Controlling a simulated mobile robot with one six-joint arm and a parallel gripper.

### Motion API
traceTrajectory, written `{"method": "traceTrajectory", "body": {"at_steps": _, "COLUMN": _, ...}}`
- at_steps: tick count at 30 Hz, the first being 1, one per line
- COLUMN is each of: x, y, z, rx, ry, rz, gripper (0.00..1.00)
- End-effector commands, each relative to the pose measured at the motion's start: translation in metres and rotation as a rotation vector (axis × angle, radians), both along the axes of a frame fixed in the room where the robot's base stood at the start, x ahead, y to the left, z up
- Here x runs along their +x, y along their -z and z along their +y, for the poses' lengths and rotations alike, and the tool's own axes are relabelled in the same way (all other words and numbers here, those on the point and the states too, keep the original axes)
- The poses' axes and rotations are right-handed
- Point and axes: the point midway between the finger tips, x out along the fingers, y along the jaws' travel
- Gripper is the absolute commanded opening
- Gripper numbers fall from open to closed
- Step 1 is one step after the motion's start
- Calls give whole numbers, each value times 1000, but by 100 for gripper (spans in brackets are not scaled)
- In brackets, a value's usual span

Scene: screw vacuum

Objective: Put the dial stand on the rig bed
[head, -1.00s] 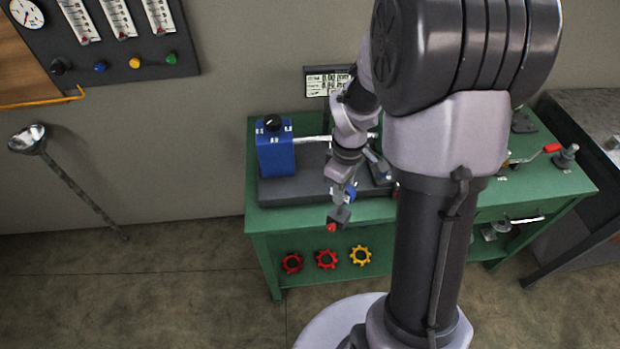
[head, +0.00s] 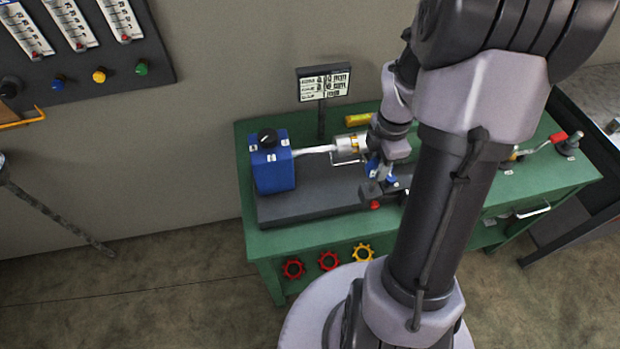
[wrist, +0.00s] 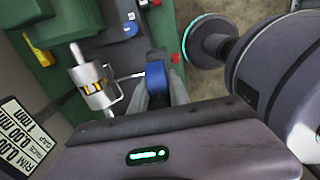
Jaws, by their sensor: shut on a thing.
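My gripper (head: 380,174) is shut on the dial stand, gripping its blue part (wrist: 156,76) between both fingers in the wrist view. In the head view the stand's dark base (head: 372,191) with a red knob (head: 375,205) hangs below the fingers. The rig bed (head: 310,207) is a long dark grey slab on the green bench. The stand's base is over or just in front of the bed's front edge, toward its right part. I cannot tell whether it touches the bed. My arm hides the bed's right end.
A blue box with a black knob (head: 272,165) stands on the bed's left end. A metal shaft and cylinder (head: 347,145) run right from it, close behind the stand. A readout (head: 323,84) stands behind. The front left of the bed is clear.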

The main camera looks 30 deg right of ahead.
Motion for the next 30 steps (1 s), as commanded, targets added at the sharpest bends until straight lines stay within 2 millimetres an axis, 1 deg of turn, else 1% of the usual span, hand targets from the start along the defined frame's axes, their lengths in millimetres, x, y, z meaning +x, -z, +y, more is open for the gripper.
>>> {"method": "traceTrajectory", "body": {"at_steps": 5, "x": 30, "y": 6, "z": 31, "rx": 0, "ry": -6, "rz": -1, "gripper": 0}}
{"method": "traceTrajectory", "body": {"at_steps": 9, "x": 60, "y": 11, "z": 62, "rx": -1, "ry": -7, "rz": -2, "gripper": 0}}
{"method": "traceTrajectory", "body": {"at_steps": 12, "x": 79, "y": 13, "z": 82, "rx": 0, "ry": -6, "rz": -1, "gripper": 0}}
{"method": "traceTrajectory", "body": {"at_steps": 15, "x": 91, "y": 14, "z": 95, "rx": 0, "ry": -3, "rz": -1, "gripper": 0}}
{"method": "traceTrajectory", "body": {"at_steps": 20, "x": 100, "y": 14, "z": 104, "rx": -1, "ry": -1, "rz": -2, "gripper": 0}}
{"method": "traceTrajectory", "body": {"at_steps": 22, "x": 106, "y": 15, "z": 110, "rx": 0, "ry": -1, "rz": 0, "gripper": 0}}
{"method": "traceTrajectory", "body": {"at_steps": 23, "x": 106, "y": 19, "z": 111, "rx": 0, "ry": 0, "rz": 1, "gripper": 0}}
{"method": "traceTrajectory", "body": {"at_steps": 27, "x": 105, "y": 46, "z": 110, "rx": 0, "ry": 0, "rz": 1, "gripper": 0}}
{"method": "traceTrajectory", "body": {"at_steps": 30, "x": 106, "y": 52, "z": 110, "rx": 1, "ry": 1, "rz": 0, "gripper": 0}}
